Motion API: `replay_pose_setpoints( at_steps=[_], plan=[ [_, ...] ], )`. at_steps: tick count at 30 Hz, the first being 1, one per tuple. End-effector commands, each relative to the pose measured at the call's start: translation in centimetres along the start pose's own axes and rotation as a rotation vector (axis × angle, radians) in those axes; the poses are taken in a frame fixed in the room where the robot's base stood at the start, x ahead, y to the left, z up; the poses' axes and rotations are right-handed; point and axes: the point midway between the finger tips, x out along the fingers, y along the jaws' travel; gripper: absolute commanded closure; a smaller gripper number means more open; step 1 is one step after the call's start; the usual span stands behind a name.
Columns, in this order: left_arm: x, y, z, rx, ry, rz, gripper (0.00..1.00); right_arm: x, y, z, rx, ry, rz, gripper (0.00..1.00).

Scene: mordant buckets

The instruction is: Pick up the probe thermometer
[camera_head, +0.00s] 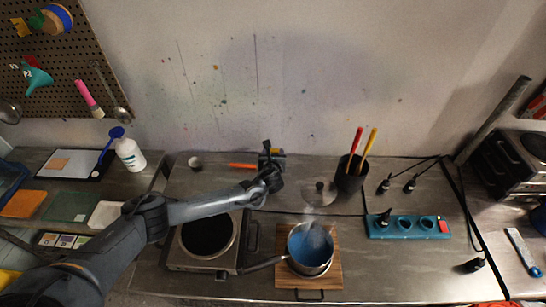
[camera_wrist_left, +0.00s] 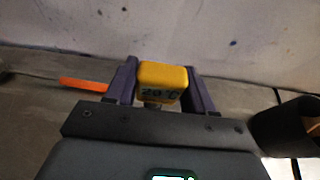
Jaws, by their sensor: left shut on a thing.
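The probe thermometer (camera_wrist_left: 163,80) is a yellow block with a "20 °C" display in the left wrist view. It sits between the two dark fingers of my left gripper (camera_wrist_left: 160,88), which is shut on it. In the head view my left gripper (camera_head: 271,160) is at the back of the bench near the wall, and a little of the yellow thermometer (camera_head: 277,151) shows there. Any probe below the yellow block is mostly hidden. I cannot tell whether it touches the bench. My right gripper is not in view.
An orange stick (camera_head: 242,165) lies just left of the gripper. A black holder (camera_head: 350,180) with red and yellow handles stands to the right. A steaming pot of blue liquid (camera_head: 311,247) on a wooden board, a hotplate (camera_head: 205,264) and a teal socket strip (camera_head: 402,236) are nearer the front.

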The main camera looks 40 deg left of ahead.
Motion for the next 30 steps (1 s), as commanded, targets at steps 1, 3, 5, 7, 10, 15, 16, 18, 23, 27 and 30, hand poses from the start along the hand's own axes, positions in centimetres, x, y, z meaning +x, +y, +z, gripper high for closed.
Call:
replay_pose_setpoints(
  at_steps=[1, 3, 5, 7, 10, 15, 16, 18, 23, 27, 30],
  plan=[
    [0.0, 0.0, 0.0, 0.000, 0.000, 0.000, 0.77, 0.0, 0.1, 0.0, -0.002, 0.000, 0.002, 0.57],
    [0.0, 0.0, 0.0, 0.000, -0.001, 0.000, 0.77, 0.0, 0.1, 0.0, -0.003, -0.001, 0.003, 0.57],
    [0.0, 0.0, 0.0, 0.000, -0.001, 0.000, 0.77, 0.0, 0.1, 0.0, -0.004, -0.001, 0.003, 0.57],
    [0.0, 0.0, 0.1, -0.001, -0.001, 0.000, 0.77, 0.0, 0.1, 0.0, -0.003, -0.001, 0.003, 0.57],
    [-0.1, 0.0, 0.4, -0.001, -0.001, 0.000, 0.77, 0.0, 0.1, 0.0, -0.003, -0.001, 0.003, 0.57],
    [-0.8, 0.0, 2.2, -0.003, -0.003, 0.000, 0.77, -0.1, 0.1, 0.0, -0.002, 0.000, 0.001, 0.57],
    [-1.0, 0.0, 2.7, -0.003, -0.003, 0.000, 0.77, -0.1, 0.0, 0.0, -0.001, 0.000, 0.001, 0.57],
    [-1.5, 0.0, 3.8, -0.003, -0.003, -0.002, 0.77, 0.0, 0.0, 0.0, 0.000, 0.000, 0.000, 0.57],
    [-2.5, 0.0, 6.3, -0.002, -0.003, -0.001, 0.77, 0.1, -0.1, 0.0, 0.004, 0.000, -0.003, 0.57],
    [-3.3, 0.0, 8.0, -0.002, -0.002, -0.001, 0.77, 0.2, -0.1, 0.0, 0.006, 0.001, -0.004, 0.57],
    [-3.6, 0.0, 8.8, -0.001, -0.001, 0.001, 0.77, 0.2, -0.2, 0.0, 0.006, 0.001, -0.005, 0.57]
  ],
)
